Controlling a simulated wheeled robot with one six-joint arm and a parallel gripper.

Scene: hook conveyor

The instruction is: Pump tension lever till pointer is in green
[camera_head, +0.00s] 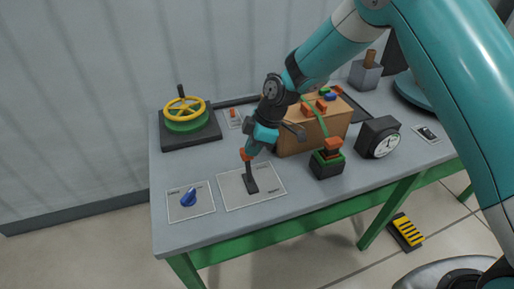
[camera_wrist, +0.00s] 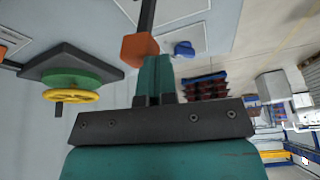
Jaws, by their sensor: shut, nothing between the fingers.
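The tension lever (camera_head: 251,177) is a dark stick with an orange grip, rising nearly upright from a grey plate (camera_head: 268,197) at the table's front. My gripper (camera_head: 250,152) is shut and empty, its fingertips right at the orange grip. In the wrist view the shut fingers (camera_wrist: 155,73) are beside the orange grip (camera_wrist: 140,48) and overlap it; I cannot tell whether they touch. The gauge (camera_head: 384,143) is a dark box with a white round dial, right of the carton. Its pointer and any green zone are too small to read.
A blue knob (camera_head: 189,197) is left of the lever. A yellow handwheel (camera_head: 184,109) on a green hub is at the back left. A carton (camera_head: 305,133) with coloured blocks stands behind.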

